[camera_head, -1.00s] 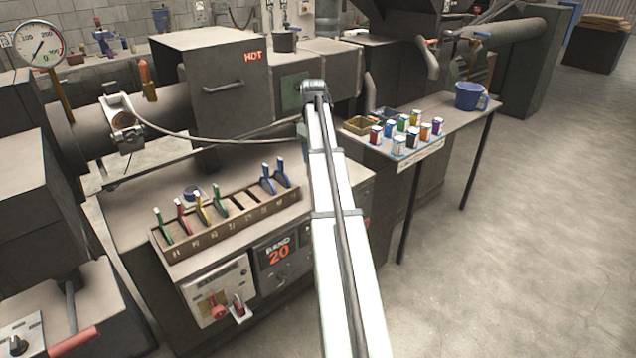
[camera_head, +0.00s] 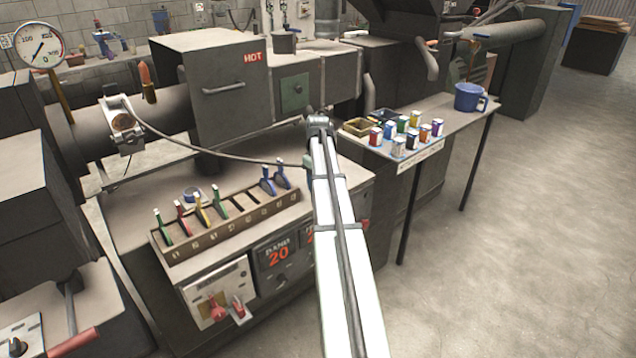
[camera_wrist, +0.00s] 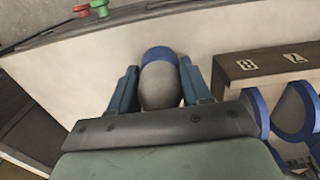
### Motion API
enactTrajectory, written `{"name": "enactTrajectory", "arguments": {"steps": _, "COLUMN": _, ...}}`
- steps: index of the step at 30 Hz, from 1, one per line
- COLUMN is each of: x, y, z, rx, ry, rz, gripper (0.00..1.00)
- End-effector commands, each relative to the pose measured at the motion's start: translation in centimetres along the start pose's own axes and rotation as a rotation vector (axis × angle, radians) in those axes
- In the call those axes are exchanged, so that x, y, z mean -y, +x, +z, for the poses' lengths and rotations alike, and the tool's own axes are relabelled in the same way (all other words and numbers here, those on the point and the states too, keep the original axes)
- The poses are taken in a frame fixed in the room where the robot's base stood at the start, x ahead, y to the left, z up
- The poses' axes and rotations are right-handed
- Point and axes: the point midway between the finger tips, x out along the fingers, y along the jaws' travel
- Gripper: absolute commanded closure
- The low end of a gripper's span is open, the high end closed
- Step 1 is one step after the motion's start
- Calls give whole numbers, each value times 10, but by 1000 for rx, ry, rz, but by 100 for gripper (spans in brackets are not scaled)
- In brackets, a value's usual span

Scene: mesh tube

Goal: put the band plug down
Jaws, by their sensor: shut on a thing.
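The band plug (camera_wrist: 160,88) is a rounded grey body with a blue band at its far end. In the wrist view, the two blue fingers of my gripper (camera_wrist: 159,82) are shut on its sides. It is held over a pale machine top (camera_wrist: 70,75), and I cannot tell whether it touches. A brown numbered rack (camera_wrist: 235,65) is just to its right. In the head view, my arm hides most of the gripper and the plug. A grey cable (camera_head: 200,148) runs from the clamp at left to behind my arm, right of the rack (camera_head: 235,232).
The rack holds several coloured handles, with empty slots in its middle. A box marked HOT (camera_head: 225,90) stands behind. A side table (camera_head: 455,130) at right carries small coloured jars, trays and a blue mug (camera_head: 468,97).

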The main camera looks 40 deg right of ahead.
Motion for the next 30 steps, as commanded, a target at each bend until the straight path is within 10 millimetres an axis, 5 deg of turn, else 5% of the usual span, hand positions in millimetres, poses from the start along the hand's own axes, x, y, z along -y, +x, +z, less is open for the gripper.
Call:
{"name": "enactTrajectory", "arguments": {"steps": 26, "x": 0, "y": 15, "z": 0, "rx": -1, "ry": 0, "rz": 0, "gripper": 100}}
{"name": "enactTrajectory", "arguments": {"steps": 27, "x": 0, "y": 15, "z": 0, "rx": 0, "ry": 0, "rz": 0, "gripper": 51}}
{"name": "enactTrajectory", "arguments": {"steps": 30, "x": 0, "y": 15, "z": 0, "rx": 0, "ry": 0, "rz": 0, "gripper": 42}}
